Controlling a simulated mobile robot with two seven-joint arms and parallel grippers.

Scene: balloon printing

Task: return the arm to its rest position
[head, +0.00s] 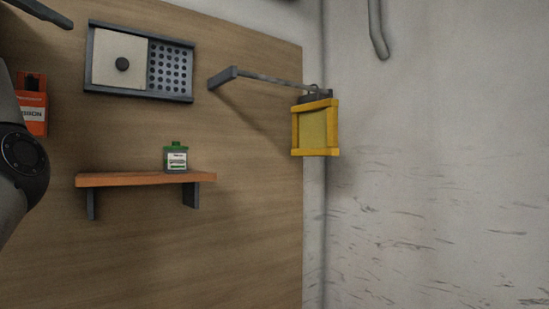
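A part of my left arm (22,165) shows at the left edge of the head view. Its gripper is not clearly visible. A dark bar-like piece (40,12) enters at the top left corner, and I cannot tell what it belongs to. My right arm and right gripper are not in view.
A wooden shelf (120,180) holds a green-capped bottle (176,158). Above it is a framed tray (138,95) with a white panel and holes. A yellow frame (296,132) hangs from a wall bracket (228,77). An orange box (33,118) is beside my arm.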

